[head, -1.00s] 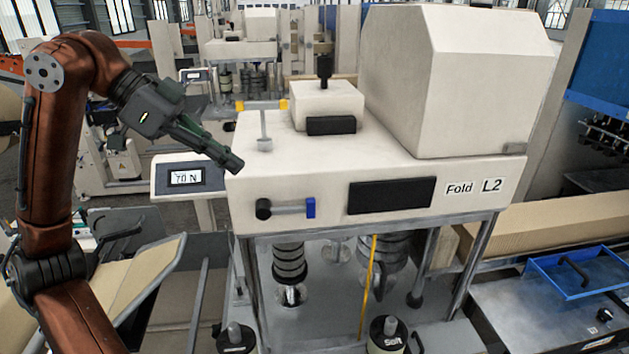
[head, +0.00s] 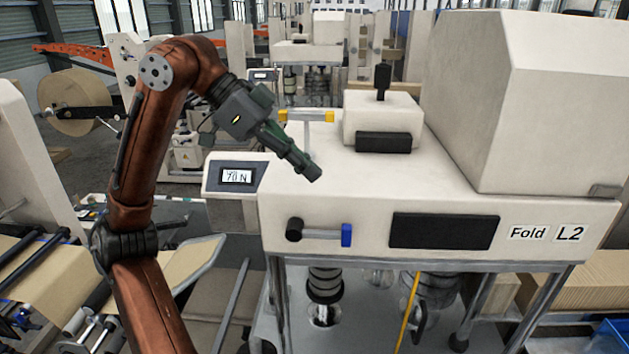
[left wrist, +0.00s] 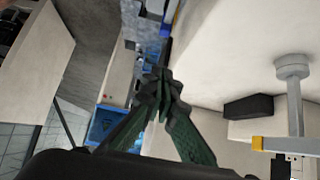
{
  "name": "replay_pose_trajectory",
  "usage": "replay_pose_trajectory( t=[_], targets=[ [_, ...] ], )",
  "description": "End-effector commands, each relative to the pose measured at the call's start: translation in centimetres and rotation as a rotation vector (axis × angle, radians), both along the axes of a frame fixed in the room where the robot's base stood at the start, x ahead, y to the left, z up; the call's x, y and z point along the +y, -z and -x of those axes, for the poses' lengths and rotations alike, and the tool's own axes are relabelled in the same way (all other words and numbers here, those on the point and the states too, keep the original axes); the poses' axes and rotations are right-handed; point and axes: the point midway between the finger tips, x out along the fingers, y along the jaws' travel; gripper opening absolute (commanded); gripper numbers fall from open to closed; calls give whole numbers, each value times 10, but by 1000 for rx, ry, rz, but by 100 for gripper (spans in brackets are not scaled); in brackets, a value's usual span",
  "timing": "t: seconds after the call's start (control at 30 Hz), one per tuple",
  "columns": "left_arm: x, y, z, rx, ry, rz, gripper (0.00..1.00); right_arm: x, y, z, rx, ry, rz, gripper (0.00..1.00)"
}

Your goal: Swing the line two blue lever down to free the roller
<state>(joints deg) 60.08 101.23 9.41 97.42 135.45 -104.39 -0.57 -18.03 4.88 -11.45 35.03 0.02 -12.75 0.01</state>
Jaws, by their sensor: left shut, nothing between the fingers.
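The line two machine, marked Fold L2, carries a lever with a blue end (head: 346,235) on its front face. The lever lies level, pointing right from a dark pivot (head: 294,229). My left gripper (head: 314,173) is shut and empty, above and slightly left of the blue end, apart from it. In the left wrist view the shut fingers (left wrist: 160,85) are in the middle, and a blue piece, likely the lever's end (left wrist: 169,14), shows at the top edge. The roller (head: 325,284) stands under the machine, partly hidden by its body. My right gripper is not in view.
A yellow-ended T-handle (head: 307,116) stands on the machine top behind my left gripper. A display (head: 237,177) reading 70 N sits left of the machine. A dark panel (head: 443,231) is right of the lever. The space before the lever looks clear.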

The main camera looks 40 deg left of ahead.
Motion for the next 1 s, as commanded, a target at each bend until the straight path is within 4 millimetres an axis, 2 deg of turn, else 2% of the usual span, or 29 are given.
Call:
replay_pose_trajectory(
  t=[0.2,0.27,0.4,0.6,0.77,1.0],
  targets=[
    [-24,34,-20,4,2,-3,0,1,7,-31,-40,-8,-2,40],
    [-31,43,-26,4,2,-2,0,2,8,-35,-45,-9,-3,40],
    [-47,63,-39,3,3,-1,0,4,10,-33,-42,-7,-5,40],
    [-45,89,-38,2,4,1,0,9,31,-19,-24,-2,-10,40],
    [-45,97,-38,1,3,1,0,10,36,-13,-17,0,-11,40],
    [-45,97,-37,-2,2,1,0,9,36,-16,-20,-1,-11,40]
  ],
)
